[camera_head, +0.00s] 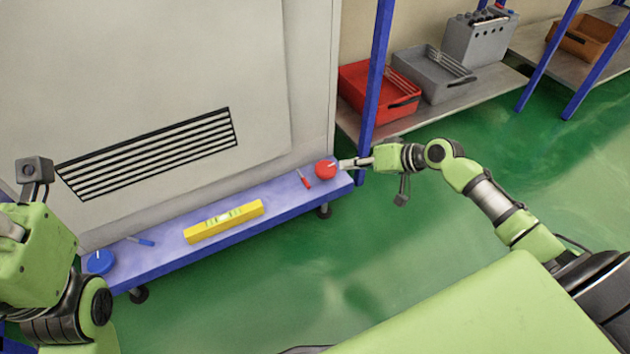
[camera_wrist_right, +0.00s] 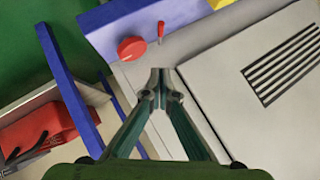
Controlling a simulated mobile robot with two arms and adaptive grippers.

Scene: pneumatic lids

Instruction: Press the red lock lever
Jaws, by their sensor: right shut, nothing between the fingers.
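The small red lever (camera_head: 306,182) stands tilted on the blue-violet ledge (camera_head: 285,207), beside a round red knob (camera_head: 326,170). In the right wrist view the lever (camera_wrist_right: 160,30) is slim and red, right of the knob (camera_wrist_right: 131,48). My right gripper (camera_head: 343,164) is shut and empty, at the ledge's right end close to the knob. Its fingertips (camera_wrist_right: 160,82) meet and appear below the lever and knob in the wrist view; contact with either is not visible. My left gripper (camera_head: 10,229) is only partly visible at the left edge; its fingers are not clear.
The ledge also carries a yellow spirit level (camera_head: 223,221), a blue lever (camera_head: 140,241) and a blue knob (camera_head: 100,262). A grey cabinet with a vent (camera_head: 150,155) rises behind it. A blue shelf post (camera_head: 376,85) and red crate (camera_head: 378,97) are near my right arm.

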